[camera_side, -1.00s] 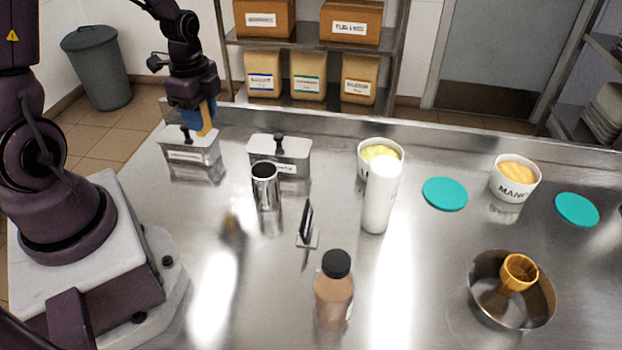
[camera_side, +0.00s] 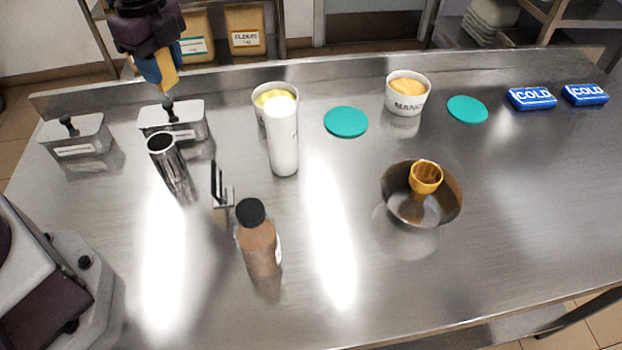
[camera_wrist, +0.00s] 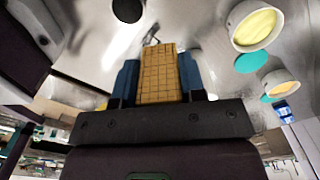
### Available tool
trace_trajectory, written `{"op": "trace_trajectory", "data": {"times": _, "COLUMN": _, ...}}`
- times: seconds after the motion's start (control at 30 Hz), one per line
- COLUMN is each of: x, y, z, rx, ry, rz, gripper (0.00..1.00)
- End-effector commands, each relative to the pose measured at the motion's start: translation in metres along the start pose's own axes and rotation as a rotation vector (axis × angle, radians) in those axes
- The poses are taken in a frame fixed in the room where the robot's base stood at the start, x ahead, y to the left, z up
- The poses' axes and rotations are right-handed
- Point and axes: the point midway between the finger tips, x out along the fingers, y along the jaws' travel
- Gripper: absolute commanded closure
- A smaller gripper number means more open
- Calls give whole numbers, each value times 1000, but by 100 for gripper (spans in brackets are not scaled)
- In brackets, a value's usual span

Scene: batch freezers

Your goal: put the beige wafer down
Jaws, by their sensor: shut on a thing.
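The beige wafer (camera_side: 167,78) is a flat, upright piece held above the counter near the back edge. Its grid pattern shows in the wrist view (camera_wrist: 160,72). My gripper (camera_side: 152,70) has blue fingers shut on the wafer, one on each side in the wrist view (camera_wrist: 158,84). The wafer hangs above the lidded metal container (camera_side: 190,118) that is second from the left, and looks clear of it. A waffle-patterned cup (camera_side: 426,176) sits in a metal bowl (camera_side: 395,205).
A metal cylinder (camera_side: 172,168), a small black stand (camera_side: 217,185), a brown bottle (camera_side: 260,248) and a tall white cylinder (camera_side: 283,140) stand mid-counter. Tubs (camera_side: 407,103), teal lids (camera_side: 346,122) and blue cold packs (camera_side: 532,98) lie behind. The front right counter is clear.

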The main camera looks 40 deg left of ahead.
Motion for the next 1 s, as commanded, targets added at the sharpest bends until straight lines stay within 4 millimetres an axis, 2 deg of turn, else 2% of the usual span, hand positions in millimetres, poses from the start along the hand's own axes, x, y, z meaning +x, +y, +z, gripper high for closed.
{"op": "trace_trajectory", "data": {"times": 0.03, "x": 1, "y": -7, "z": -31, "rx": 81, "ry": 0, "rz": 1, "gripper": 85}}
{"op": "trace_trajectory", "data": {"times": 0.13, "x": 0, "y": -14, "z": -86, "rx": 216, "ry": 0, "rz": 0, "gripper": 85}}
{"op": "trace_trajectory", "data": {"times": 0.27, "x": 0, "y": -10, "z": -157, "rx": 384, "ry": 0, "rz": -1, "gripper": 85}}
{"op": "trace_trajectory", "data": {"times": 0.4, "x": 1, "y": 9, "z": -232, "rx": 557, "ry": 1, "rz": -2, "gripper": 85}}
{"op": "trace_trajectory", "data": {"times": 0.5, "x": 2, "y": 29, "z": -277, "rx": 665, "ry": 2, "rz": -1, "gripper": 85}}
{"op": "trace_trajectory", "data": {"times": 0.6, "x": 2, "y": 49, "z": -312, "rx": 749, "ry": 1, "rz": -1, "gripper": 85}}
{"op": "trace_trajectory", "data": {"times": 0.7, "x": 3, "y": 66, "z": -337, "rx": 811, "ry": 1, "rz": -3, "gripper": 85}}
{"op": "trace_trajectory", "data": {"times": 0.9, "x": 4, "y": 93, "z": -370, "rx": 896, "ry": 2, "rz": -2, "gripper": 85}}
{"op": "trace_trajectory", "data": {"times": 1.0, "x": 10, "y": 102, "z": -378, "rx": 920, "ry": 0, "rz": 1, "gripper": 85}}
